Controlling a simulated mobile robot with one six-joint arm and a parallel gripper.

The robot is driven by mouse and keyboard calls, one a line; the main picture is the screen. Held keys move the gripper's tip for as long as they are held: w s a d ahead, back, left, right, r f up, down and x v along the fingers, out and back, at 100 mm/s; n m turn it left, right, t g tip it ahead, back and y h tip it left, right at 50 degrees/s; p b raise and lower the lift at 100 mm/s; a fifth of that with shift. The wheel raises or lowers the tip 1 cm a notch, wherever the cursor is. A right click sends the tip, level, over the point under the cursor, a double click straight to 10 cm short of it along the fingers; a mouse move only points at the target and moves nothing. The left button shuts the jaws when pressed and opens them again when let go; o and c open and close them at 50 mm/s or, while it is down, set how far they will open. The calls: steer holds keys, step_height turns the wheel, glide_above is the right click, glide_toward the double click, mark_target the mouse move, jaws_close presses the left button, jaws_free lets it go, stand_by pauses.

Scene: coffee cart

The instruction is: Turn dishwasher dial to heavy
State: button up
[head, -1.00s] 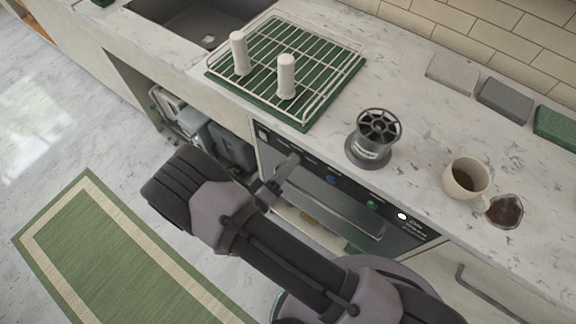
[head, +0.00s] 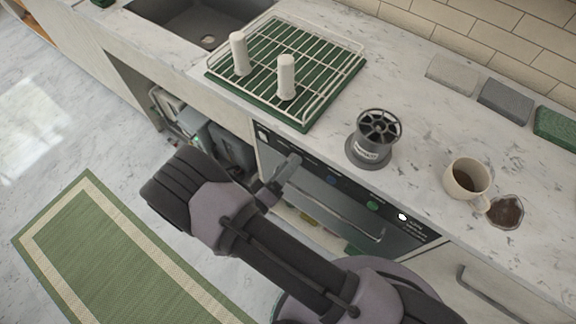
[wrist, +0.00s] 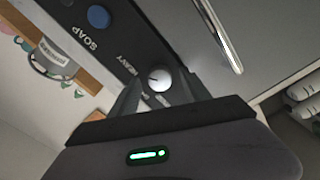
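The dishwasher dial (wrist: 159,79) is a small round white knob with a dark pointer mark toward its left side in the wrist view. The word HEAVY (wrist: 128,64) is printed on the black panel to its upper left; other labels below it are partly hidden. My gripper (wrist: 160,86) has one finger on each side of the dial, apart, with small gaps visible; contact is unclear. In the head view my gripper (head: 291,164) is at the upper left of the dishwasher front (head: 318,212), and the dial is hidden there.
A blue button (wrist: 98,17) beside the word SOAP and a metal handle (wrist: 218,35) are close by. On the counter stand a dish rack (head: 330,88), a grey round holder (head: 370,152) and a mug (head: 468,183). A green mat (head: 120,260) lies on the floor.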

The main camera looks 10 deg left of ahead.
steer(key=p+v, duration=0.2)
steer(key=v, duration=1.5)
steer(key=shift+s+p, duration=0.2)
steer(key=shift+p, duration=0.15)
steer(key=shift+a, duration=0.1)
steer(key=w+d+r+m+g+h, duration=0.1)
steer(key=w+d+r+m+g, duration=0.3)
steer(key=d+r+g, duration=0.4)
steer(key=w+d+r+m+g+h, duration=0.2)
steer(key=w+d+r+m+g, duration=0.15)
steer(key=d+r+g, duration=0.45)
steer(key=s+d+r+m+t+y, duration=0.1)
steer(key=d+r+m+t+y, duration=0.1)
steer(key=d+r+y, duration=0.3)
steer(key=s+d+r+m+t+y, duration=0.2)
steer(key=d+r+y, duration=0.3)
steer(key=r, duration=0.7)
steer(key=shift+s+d+r+m+t+y, duration=0.15)
steer(key=shift+s+r+m+t+y, duration=0.1)
steer(key=shift+m+t+y, duration=0.5)
